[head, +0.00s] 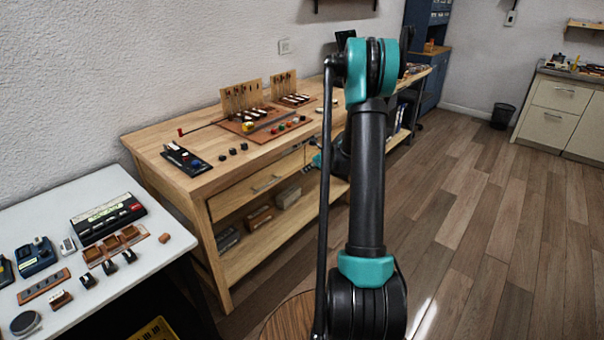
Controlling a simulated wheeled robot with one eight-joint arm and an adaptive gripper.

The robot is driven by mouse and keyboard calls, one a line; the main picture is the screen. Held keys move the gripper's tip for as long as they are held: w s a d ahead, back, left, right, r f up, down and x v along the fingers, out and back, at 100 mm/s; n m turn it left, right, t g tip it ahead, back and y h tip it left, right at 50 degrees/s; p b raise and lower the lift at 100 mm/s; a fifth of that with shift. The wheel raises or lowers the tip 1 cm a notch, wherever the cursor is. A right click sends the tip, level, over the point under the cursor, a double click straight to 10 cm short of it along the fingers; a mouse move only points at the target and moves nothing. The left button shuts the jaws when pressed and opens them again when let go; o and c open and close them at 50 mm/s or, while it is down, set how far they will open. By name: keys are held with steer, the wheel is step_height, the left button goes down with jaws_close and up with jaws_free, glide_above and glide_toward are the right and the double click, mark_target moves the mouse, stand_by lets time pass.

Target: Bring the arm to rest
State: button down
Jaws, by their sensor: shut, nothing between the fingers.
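My arm stands upright in the middle of the head view, with teal bands at its elbow and lower joint. Beyond the elbow it folds down behind the upright link, so much of the far end is hidden. My gripper (309,166) shows only as a small, partly hidden shape left of the upright link, in front of the wooden workbench (165,146). It is shut and empty. Its exact gap to the bench edge is hard to tell.
Piano action parts on a brown board (262,137) and a dark tool tray (186,160) lie on the workbench. A white table (95,190) with small tools is at the left. A round wooden stool (290,318) is low in front. The wooden floor (480,220) at right is clear.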

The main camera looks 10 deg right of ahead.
steer(key=s+a+r+n+g+h, duration=0.1)
steer(key=s+a+r+n, duration=0.25)
steer(key=s+n, duration=0.5)
steer(key=s+a+r+n+g+h, duration=0.1)
steer(key=s+a+r+n, duration=0.3)
steer(key=s, duration=0.7)
steer(key=s+f+n+g+h, duration=0.1)
steer(key=s+f+n+h, duration=0.1)
steer(key=s+n, duration=1.4)
steer(key=s+h, duration=0.1)
steer(key=s, duration=0.5)
steer(key=shift+s+d+f, duration=0.2)
steer(key=shift+d+f, duration=0.1)
steer(key=shift+f, duration=0.1)
